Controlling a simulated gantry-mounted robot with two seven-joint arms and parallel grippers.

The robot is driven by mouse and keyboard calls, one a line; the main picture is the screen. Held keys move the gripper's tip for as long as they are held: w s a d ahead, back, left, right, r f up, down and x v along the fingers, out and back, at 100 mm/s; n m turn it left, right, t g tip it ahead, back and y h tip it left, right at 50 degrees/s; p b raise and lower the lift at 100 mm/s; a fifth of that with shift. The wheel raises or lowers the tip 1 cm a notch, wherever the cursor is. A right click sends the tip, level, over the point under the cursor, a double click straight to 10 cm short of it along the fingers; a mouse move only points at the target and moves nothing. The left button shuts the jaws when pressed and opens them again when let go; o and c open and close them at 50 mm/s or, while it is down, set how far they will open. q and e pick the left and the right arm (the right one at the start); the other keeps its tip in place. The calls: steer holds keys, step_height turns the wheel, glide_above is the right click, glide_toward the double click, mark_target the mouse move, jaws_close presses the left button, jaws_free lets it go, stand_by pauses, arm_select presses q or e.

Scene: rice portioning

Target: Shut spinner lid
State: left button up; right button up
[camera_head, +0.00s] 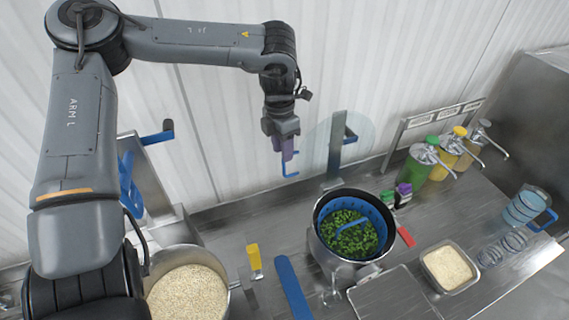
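The spinner (318,246) is a round steel pot with a dark rim, standing on the steel counter. Its blue basket (381,222) holds chopped greens (347,238), and a blue bar crosses over them. The clear round lid (362,147) stands raised behind the pot, beside an upright grey post with a blue handle, so the pot's top is open. My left gripper (284,156), with purple fingers, points down in the air left of the lid, apart from it. The fingers overlap in this view, so their opening is unclear. My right gripper is out of view.
A pot of grain (229,290) stands at the front left, and a small tray of grain (448,268) at the right. A blue-handled jug (525,206) stands far right. A yellow-handled tool (255,257) and blue strip (292,287) lie in front.

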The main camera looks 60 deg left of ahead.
mark_target(284, 177)
arm_select(q)
steer(key=shift+d+f+p, duration=0.15)
steer(key=shift+f+p, duration=0.1)
steer(key=shift+f, duration=1.5)
steer(key=shift+d+f+p, duration=0.15)
steer(key=shift+f+p, duration=0.05)
steer(key=shift+f, duration=1.55)
steer(key=shift+c, duration=0.3)
jaws_close()
